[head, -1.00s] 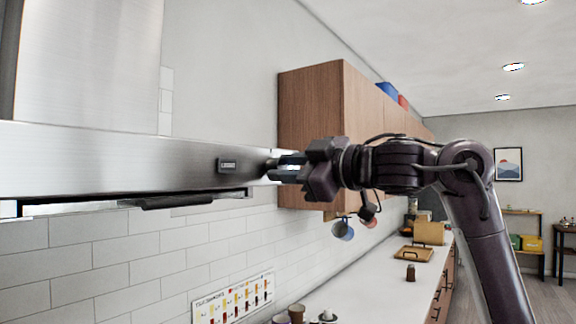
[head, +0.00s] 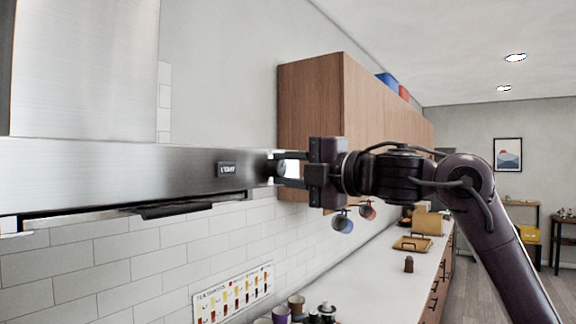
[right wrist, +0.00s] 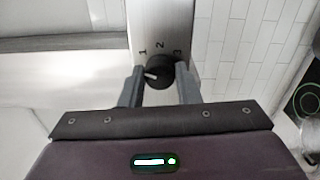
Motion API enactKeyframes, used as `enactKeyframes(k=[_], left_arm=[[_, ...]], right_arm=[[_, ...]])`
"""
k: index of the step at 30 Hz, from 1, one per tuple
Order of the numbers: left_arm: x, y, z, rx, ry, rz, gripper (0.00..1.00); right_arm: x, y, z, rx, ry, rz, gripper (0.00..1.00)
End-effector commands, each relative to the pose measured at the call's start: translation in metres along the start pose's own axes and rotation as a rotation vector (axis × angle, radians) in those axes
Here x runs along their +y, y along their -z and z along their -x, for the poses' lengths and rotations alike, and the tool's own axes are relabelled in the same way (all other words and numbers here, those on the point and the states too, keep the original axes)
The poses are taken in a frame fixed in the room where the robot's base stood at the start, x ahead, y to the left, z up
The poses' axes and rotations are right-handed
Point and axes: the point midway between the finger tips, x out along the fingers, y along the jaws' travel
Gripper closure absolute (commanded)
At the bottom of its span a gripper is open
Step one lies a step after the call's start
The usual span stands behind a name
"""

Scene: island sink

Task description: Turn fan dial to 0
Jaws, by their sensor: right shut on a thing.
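The fan dial (right wrist: 162,66) is a round black knob with a white pointer mark on the steel hood's front panel. The panel shows 1, 2 and 3 around the dial; the pointer aims left and slightly down, below the 1. No 0 is legible. My right gripper (head: 287,169) is at the right end of the hood (head: 120,172). Its two fingers, also seen in the right wrist view (right wrist: 158,84), stand on either side of the dial and are shut on it. In the head view the dial is mostly hidden by the gripper. My left gripper is out of view.
A black "LIGHT" plate (head: 227,169) is left of the gripper on the hood. A wooden wall cabinet (head: 312,100) is behind the gripper, with hanging mugs (head: 343,222) below. The white counter (head: 372,275) lies lower, holding cups and a wooden tray.

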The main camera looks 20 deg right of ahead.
Motion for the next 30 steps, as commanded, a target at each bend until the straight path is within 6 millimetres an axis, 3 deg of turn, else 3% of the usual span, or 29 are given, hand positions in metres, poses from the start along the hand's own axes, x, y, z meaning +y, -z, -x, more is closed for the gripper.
enactKeyframes(k=[15,30], left_arm=[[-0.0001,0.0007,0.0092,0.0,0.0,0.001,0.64],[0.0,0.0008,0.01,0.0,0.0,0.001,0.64]], right_arm=[[-0.0013,0.0,-0.0006,0.015,-0.002,0.334,0.93],[-0.0026,0.0004,-0.0008,0.019,-0.001,0.394,0.93]])
